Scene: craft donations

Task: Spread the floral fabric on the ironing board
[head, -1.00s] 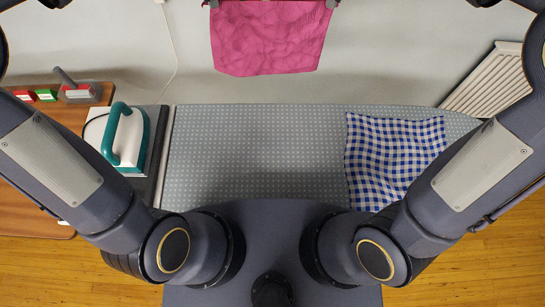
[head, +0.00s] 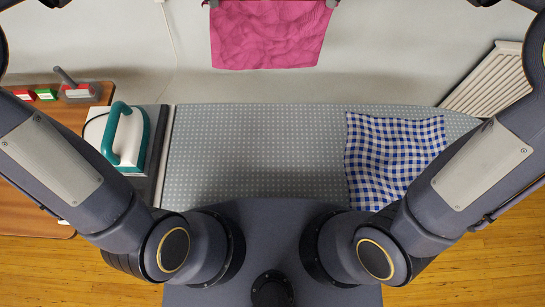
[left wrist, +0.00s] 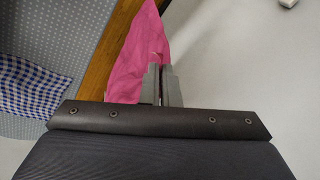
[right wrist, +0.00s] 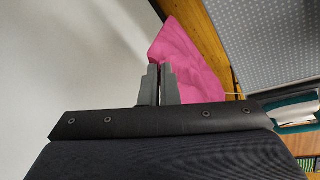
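A pink fabric (head: 270,35) with a faint darker pattern, the only cloth that could be the floral one, hangs at the top of the head view, above and beyond the ironing board's far edge. My left gripper (head: 211,3) is shut on its upper left corner, and my right gripper (head: 332,3) on its upper right corner. The fabric also shows beyond the fingers in the left wrist view (left wrist: 135,60) and the right wrist view (right wrist: 188,62). Its top edge is partly cut off in the head view. The grey dotted ironing board (head: 255,150) lies below, its left and middle bare.
A blue and white checked cloth (head: 392,160) lies on the board's right part. A white and teal iron (head: 125,138) stands at the left end. A wooden table (head: 45,190) is at the left, and a radiator (head: 490,80) is at the right.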

